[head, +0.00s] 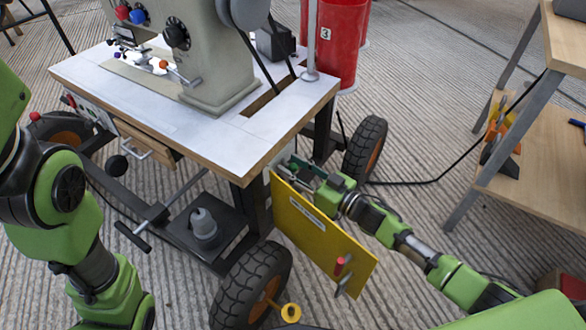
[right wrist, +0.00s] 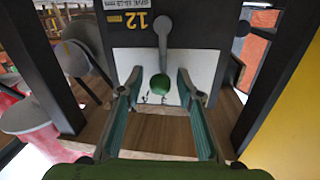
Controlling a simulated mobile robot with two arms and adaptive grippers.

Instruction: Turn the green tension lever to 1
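The green tension lever shows in the right wrist view as a grey arm with a round green knob (right wrist: 160,85) at its lower end in the picture. It lies over a white plate (right wrist: 125,62) with small dark marks that I cannot read. My right gripper (right wrist: 161,78) is open, with one finger on each side of the knob and visible gaps to it. In the head view my right gripper (head: 293,168) reaches under the table's right end, and the lever is hidden there. My left arm shows at the left, but its gripper is out of view.
A yellow panel (head: 318,238) with a red handle stands open beside my right forearm. The sewing machine table (head: 215,138) is above the gripper. Wheels (head: 365,150) stand nearby. In the right wrist view dark posts (right wrist: 280,75) flank the space, with a yellow "12" label (right wrist: 126,22).

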